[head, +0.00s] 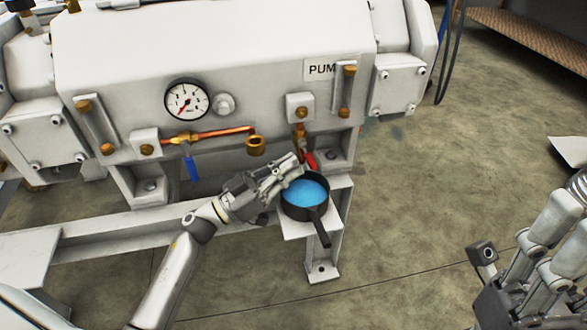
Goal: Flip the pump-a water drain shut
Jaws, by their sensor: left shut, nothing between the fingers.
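The pump (220,60) is a large pale grey housing with a partly hidden "PUM" label. A small brass drain valve (300,130) hangs under its right side, with a red lever (310,159) pointing down and slightly right. A dark pan (321,212) holding blue liquid sits below the valve on a ledge. My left gripper (294,166) is shut and empty, its fingertips close beside the red lever on the left; I cannot tell whether they touch it. My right gripper (558,225) is at the lower right, far from the pump and partly cut off by the frame edge.
A copper pipe (226,132) with a blue lever (192,167) runs left of the drain, ending in a brass fitting (256,145). A pressure gauge (187,99) is above it. The pan's handle sticks out toward the front. Open floor (430,200) lies to the right.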

